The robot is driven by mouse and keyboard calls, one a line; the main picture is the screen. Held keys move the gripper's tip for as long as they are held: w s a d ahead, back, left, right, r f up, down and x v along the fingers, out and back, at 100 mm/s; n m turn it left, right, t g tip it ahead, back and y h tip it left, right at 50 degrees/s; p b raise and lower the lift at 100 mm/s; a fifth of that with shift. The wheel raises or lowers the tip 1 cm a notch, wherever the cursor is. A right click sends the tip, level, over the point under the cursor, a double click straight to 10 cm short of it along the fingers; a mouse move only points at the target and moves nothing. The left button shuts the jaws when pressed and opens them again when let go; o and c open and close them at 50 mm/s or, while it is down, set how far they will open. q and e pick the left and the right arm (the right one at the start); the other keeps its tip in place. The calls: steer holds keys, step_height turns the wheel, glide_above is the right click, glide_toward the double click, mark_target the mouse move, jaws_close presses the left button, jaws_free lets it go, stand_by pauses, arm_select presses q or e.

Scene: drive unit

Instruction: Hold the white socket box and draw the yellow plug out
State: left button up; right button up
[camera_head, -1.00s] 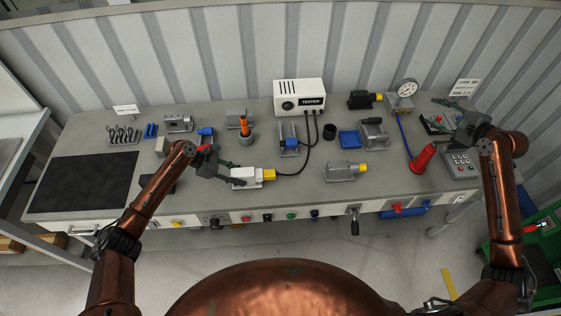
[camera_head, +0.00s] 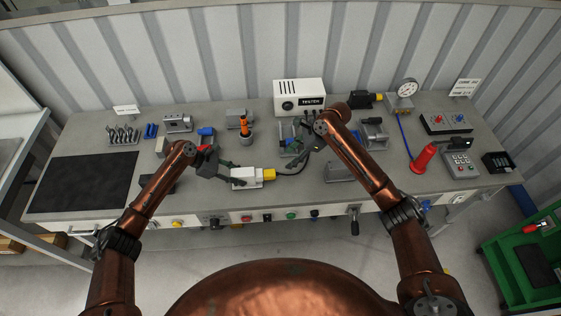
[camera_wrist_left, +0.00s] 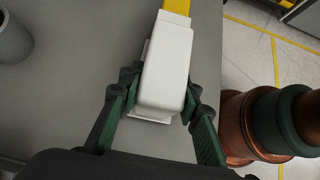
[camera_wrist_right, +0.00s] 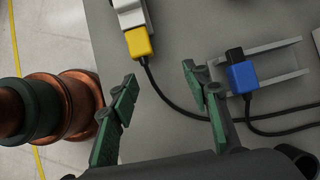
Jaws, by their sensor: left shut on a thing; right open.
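The white socket box (camera_head: 246,177) lies near the front edge of the bench, with the yellow plug (camera_head: 269,174) in its right end. My left gripper (camera_head: 228,175) is shut on the box; in the left wrist view its fingers sit on both sides of the white box (camera_wrist_left: 167,68), and a bit of the yellow plug (camera_wrist_left: 177,6) shows beyond. My right gripper (camera_head: 292,150) is open and empty, up and to the right of the plug. In the right wrist view the yellow plug (camera_wrist_right: 138,42) with its black cable lies ahead and left of the open fingers (camera_wrist_right: 160,95).
A blue plug (camera_wrist_right: 242,76) sits in a grey holder (camera_wrist_right: 275,66) close to my right gripper. The black cable (camera_wrist_right: 175,103) runs across the bench. The white tester box (camera_head: 299,97) stands behind. A red bottle-like piece (camera_head: 423,158) stands at right.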

mark_target(272, 172)
steer(key=shift+g+h, duration=0.5)
steer(key=a+f, duration=0.2)
steer(key=f, duration=0.1)
steer(key=s+a+f, duration=0.1)
steer(key=a+f, duration=0.2)
steer(key=s+a+f, duration=0.1)
steer(key=a+f, duration=0.1)
steer(key=a, duration=0.1)
steer(key=shift+a+f, duration=0.1)
steer(key=shift+f, duration=0.3)
jaws_close()
steer(key=shift+w, duration=0.1)
